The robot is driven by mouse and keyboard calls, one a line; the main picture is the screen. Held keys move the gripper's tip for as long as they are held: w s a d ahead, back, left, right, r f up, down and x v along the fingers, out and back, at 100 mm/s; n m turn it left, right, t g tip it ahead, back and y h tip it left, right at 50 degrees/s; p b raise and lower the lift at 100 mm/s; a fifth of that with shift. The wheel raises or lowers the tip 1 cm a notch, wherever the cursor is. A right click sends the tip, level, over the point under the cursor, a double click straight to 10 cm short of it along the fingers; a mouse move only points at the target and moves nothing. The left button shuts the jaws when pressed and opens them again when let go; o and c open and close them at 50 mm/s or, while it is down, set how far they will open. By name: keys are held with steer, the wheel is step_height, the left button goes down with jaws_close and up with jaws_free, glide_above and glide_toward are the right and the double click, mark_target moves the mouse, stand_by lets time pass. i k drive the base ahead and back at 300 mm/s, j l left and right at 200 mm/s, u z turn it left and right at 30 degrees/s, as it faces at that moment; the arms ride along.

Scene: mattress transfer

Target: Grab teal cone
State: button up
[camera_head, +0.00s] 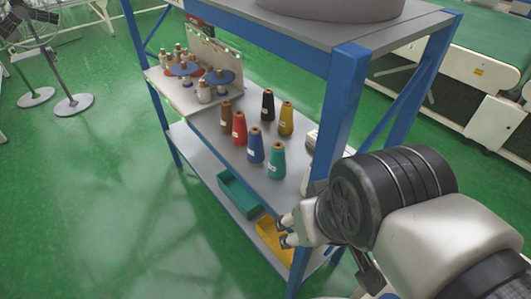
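The teal cone (277,162) stands upright on the grey middle shelf (207,128) of a blue-framed rack, nearest the front right of the cone group. My gripper (287,231) is at the lower middle right, in front of the rack and lower in the picture than the teal cone, apart from it. Its fingertips are small and point left; I cannot tell whether they are open or shut. No cone shows at the fingertips.
Close by stand a blue cone (256,146), red cone (239,128), brown cone (225,115), black cone (267,105) and yellow cone (286,119). A blue rack post (343,105) rises right of the teal cone. Teal (238,193) and yellow (273,243) bins sit below.

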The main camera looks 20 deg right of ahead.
mark_target(277, 168)
steer(key=i+j+z, duration=0.25)
steer(key=i+j, duration=0.25)
steer(key=j, duration=0.2)
steer(key=i+j+z, duration=0.15)
steer(key=j, duration=0.25)
steer(key=i+j+z, duration=0.15)
steer(key=i+j, duration=0.15)
steer(key=j, duration=0.15)
